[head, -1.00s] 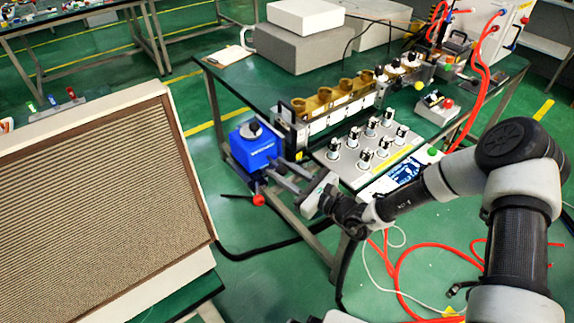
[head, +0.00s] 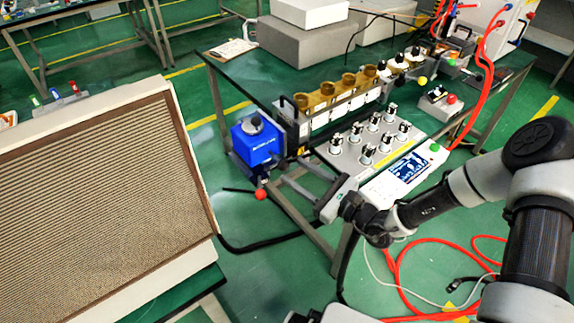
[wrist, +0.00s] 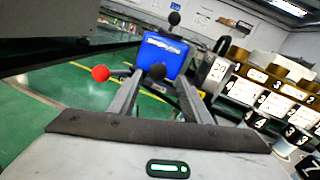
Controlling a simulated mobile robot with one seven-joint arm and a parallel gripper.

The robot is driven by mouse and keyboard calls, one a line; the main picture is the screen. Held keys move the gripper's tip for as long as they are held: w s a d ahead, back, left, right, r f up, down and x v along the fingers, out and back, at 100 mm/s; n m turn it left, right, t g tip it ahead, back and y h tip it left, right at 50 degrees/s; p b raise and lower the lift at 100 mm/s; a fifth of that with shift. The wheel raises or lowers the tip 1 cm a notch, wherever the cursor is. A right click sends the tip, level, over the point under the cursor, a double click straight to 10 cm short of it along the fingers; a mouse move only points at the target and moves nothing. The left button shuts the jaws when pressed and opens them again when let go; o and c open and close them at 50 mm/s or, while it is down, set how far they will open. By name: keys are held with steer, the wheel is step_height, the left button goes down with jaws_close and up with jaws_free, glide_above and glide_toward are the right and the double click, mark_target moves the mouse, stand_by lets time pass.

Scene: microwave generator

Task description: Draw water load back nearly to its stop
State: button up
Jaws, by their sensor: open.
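The water load appears to be the blue box (head: 257,141) with a black knob on top, at the left end of the row of units on the table. A red ball (head: 261,194) sits low at its front. My gripper (head: 288,171) is open and empty just to the right and in front of the blue box. In the wrist view the blue box (wrist: 161,56) stands beyond and between my two fingers, with a dark round knob low on its front. The red ball (wrist: 101,73) is left of the left finger. I see no finger touching either.
Brass-topped numbered units (head: 349,82) and a grey panel of knobs (head: 370,143) lie right of the blue box. A large slatted panel (head: 100,200) fills the left. Red hoses (head: 400,285) and a black cable (head: 262,244) run over the green floor.

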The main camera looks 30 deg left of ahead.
steer(key=v, duration=1.2)
steer(key=shift+p, duration=0.35)
steer(key=shift+d, duration=0.1)
